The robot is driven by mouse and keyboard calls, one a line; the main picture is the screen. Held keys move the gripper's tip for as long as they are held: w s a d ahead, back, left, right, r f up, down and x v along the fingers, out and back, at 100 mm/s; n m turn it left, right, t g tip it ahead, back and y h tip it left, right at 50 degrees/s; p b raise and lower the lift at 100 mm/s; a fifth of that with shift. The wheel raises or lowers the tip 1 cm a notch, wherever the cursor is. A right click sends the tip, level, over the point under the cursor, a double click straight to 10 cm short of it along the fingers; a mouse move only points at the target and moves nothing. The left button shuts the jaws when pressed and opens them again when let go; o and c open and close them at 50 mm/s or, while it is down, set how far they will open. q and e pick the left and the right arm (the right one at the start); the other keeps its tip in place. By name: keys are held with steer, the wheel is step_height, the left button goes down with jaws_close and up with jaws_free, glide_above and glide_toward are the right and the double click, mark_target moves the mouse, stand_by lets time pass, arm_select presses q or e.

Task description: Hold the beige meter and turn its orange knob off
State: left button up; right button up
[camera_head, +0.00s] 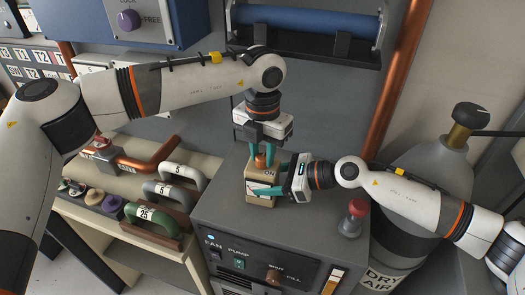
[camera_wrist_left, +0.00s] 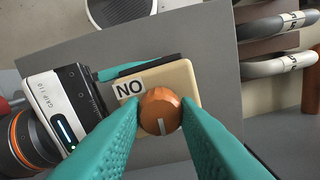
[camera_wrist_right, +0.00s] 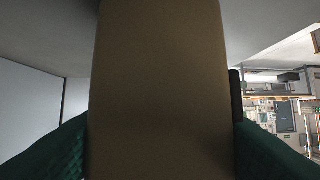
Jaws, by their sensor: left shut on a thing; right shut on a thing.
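The beige meter (camera_head: 261,201) stands on top of the grey cabinet. My right gripper (camera_head: 266,182) is shut on it from the right; the meter fills the middle of the right wrist view (camera_wrist_right: 160,90) between the green fingers. My left gripper (camera_head: 260,156) points down from above, its teal fingers shut on the orange knob (camera_head: 260,161). In the left wrist view the knob (camera_wrist_left: 160,109) sits between the fingertips. Its white mark points to the picture's bottom, away from the upside-down "ON" label (camera_wrist_left: 130,88). The fingers hide part of the meter's face.
The grey cabinet (camera_head: 215,210) has a red-topped post (camera_head: 354,216) at its right. A gas cylinder (camera_head: 440,165) stands beyond. Several numbered handles (camera_head: 183,178) are on the bench at left. A blue roll (camera_head: 310,22) hangs behind.

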mark_target(262, 156)
arm_select(q)
steer(key=shift+w+n, duration=0.1)
steer(key=shift+n, duration=0.4)
arm_select(e)
steer(key=shift+s+a, duration=0.1)
arm_select(q)
steer(key=o, duration=1)
step_height(262, 156, up, 12)
steer(key=shift+r, duration=0.1)
arm_select(e)
steer(key=o, duration=1.3)
steer(key=shift+o, duration=0.2)
